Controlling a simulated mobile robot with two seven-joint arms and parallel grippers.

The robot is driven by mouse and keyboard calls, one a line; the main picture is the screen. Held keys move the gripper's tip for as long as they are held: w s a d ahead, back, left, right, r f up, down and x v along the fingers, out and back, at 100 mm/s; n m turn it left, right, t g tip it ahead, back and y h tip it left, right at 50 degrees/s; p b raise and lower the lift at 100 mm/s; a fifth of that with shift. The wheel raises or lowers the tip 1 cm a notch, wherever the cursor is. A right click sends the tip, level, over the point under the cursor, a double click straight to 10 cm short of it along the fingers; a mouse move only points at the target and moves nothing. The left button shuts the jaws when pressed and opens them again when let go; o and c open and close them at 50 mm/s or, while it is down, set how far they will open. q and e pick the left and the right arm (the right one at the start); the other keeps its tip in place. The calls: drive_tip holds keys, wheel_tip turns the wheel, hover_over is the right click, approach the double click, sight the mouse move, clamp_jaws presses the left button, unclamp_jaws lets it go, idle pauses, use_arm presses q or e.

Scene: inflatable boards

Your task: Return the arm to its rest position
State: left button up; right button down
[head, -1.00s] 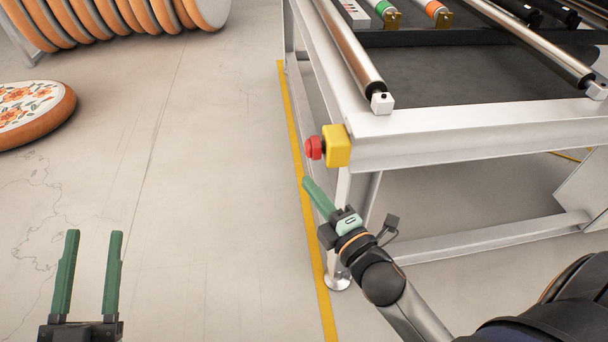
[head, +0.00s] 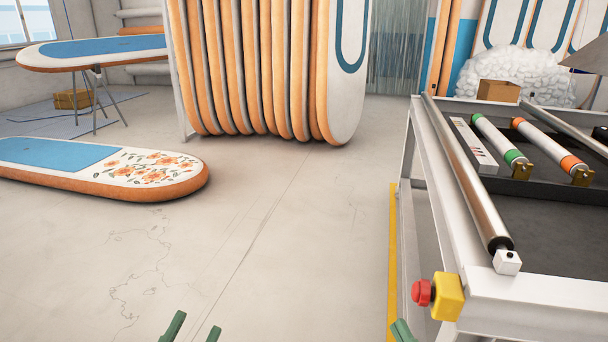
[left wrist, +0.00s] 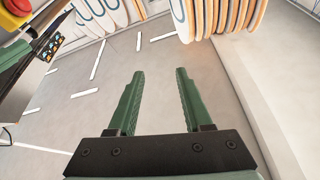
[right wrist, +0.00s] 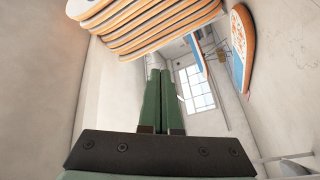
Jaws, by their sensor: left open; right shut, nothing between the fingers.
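My left gripper (head: 194,329) shows only its two green fingertips at the bottom edge of the head view. In the left wrist view its fingers (left wrist: 160,75) stand apart with nothing between them, above bare floor. My right gripper (head: 402,331) shows only a green fingertip at the bottom edge of the head view, just left of the red button (head: 422,292) and its yellow box (head: 447,297). In the right wrist view its fingers (right wrist: 161,75) are together and hold nothing. Both arms are otherwise out of the head view.
A metal-framed table (head: 540,292) with a roller (head: 468,170) and coloured-end rolls stands at the right. A floral board (head: 150,176) lies at the left. Several boards (head: 345,70) stand in a rack at the back. The floor between is clear.

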drive_tip(key=s+a+r+m+y+p, duration=0.3)
drive_tip(key=r+m, duration=0.4)
drive_tip(key=r, duration=0.1)
use_arm(q)
drive_tip(key=s+a+f+n+g+y+p, duration=0.1)
drive_tip(key=s+f+n+g+y+p, duration=0.1)
drive_tip(key=f+g+p, duration=0.4)
drive_tip(key=s+a+f+n+g+y+p, duration=0.2)
drive_tip(key=s+f+g+p, duration=0.3)
drive_tip(key=p, duration=1)
drive_tip(key=shift+s+f+n+g+y, duration=0.45)
drive_tip(key=shift+f+n+y, duration=0.25)
drive_tip(key=shift+y, duration=0.2)
use_arm(e)
drive_tip(key=s+d+f+m+g+h, duration=0.1)
drive_tip(key=s+f+m+g+h, duration=0.1)
drive_tip(key=s+f+g, duration=0.2)
drive_tip(key=s+d+f+m+g+h, duration=0.2)
drive_tip(key=f+g, duration=0.4)
drive_tip(key=f, duration=0.3)
drive_tip(key=s+h, duration=0.1)
drive_tip(key=s, duration=0.1)
drive_tip(key=shift+s+d+f+m+h, duration=0.15)
drive_tip(key=shift+s+f+m+h, duration=0.15)
drive_tip(key=shift+s+f+m, duration=0.1)
